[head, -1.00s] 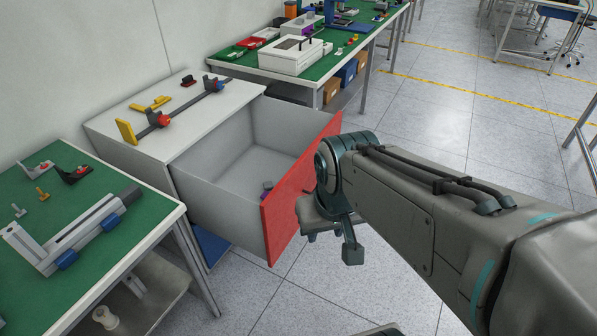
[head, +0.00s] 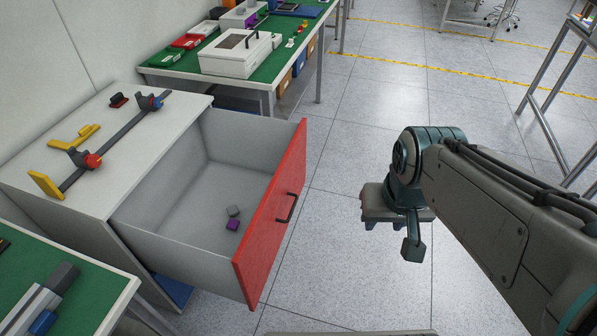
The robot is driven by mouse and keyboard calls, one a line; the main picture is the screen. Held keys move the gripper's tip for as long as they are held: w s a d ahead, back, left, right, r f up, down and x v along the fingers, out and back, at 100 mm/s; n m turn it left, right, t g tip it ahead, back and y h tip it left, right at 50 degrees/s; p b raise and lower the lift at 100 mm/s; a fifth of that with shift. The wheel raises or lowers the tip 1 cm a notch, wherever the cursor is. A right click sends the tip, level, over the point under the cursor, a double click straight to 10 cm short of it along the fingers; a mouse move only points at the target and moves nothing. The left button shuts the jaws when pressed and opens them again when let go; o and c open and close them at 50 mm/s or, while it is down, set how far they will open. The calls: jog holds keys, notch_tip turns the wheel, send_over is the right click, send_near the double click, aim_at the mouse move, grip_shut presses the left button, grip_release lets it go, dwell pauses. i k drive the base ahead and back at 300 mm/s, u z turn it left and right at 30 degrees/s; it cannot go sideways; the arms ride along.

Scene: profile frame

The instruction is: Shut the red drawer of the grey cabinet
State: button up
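The grey cabinet (head: 60,222) stands at the left, with its drawer pulled far out to the right. The drawer's red front (head: 262,232) has a dark bar handle (head: 287,207) on its outer face.
A yellow-ended bar clamp (head: 113,140) and small parts lie on the cabinet top. A green-topped bench (head: 90,290) stands at the near left; another (head: 185,82) with a white case stands behind. The tiled floor (head: 350,130) right of the drawer is clear. A metal frame (head: 560,90) stands far right.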

aim_at(174, 221)
jog(key=u, duration=0.25)
jog(key=i, duration=0.8)
jog(key=u, duration=0.25)
jog(key=k, duration=0.3)
jog(key=u, duration=0.15)
